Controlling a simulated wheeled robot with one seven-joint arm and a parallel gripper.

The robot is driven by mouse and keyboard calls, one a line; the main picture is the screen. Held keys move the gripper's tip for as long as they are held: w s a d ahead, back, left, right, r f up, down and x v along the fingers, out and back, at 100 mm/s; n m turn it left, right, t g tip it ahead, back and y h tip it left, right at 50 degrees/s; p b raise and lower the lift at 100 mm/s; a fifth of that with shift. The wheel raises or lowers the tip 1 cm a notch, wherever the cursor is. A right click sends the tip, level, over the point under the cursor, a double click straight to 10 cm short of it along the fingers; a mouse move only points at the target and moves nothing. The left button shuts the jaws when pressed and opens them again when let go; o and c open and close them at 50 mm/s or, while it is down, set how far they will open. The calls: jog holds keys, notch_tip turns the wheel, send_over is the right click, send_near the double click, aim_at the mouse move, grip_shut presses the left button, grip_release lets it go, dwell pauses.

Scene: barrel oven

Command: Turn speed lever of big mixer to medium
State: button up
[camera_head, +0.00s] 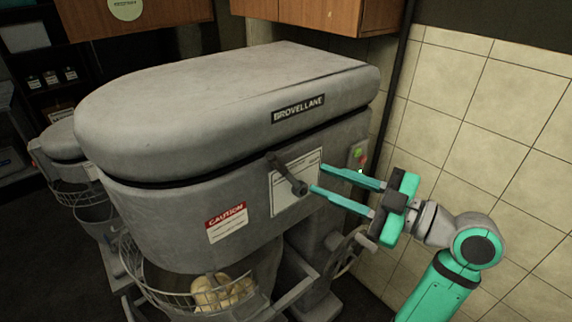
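The big mixer (230,150) is a large grey machine with a BROVELLANE plate, filling the middle of the head view. Its speed lever (287,174) is a dark bar with a rounded knob, in front of a white label plate (313,172) on the mixer's side. The lever slants from upper left down to lower right. The marks on the plate are too small to read. My gripper (315,179) is open, with its two teal fingers pointing left toward the lever. The fingertips are just right of the knob in the picture; I see nothing between them.
Green and red buttons (358,157) sit behind my gripper on the mixer's side. A handwheel (347,250) is below it. A wire guard (165,297) surrounds the bowl, with pale dough-like pieces (222,291) inside. A tiled wall (490,130) stands at right; a smaller mixer (62,142) stands left.

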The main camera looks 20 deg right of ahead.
aim_at(280, 164)
jog(key=x, duration=0.9)
jog(key=shift+w+a, duration=0.25)
jog(key=shift+w, duration=0.05)
grip_shut()
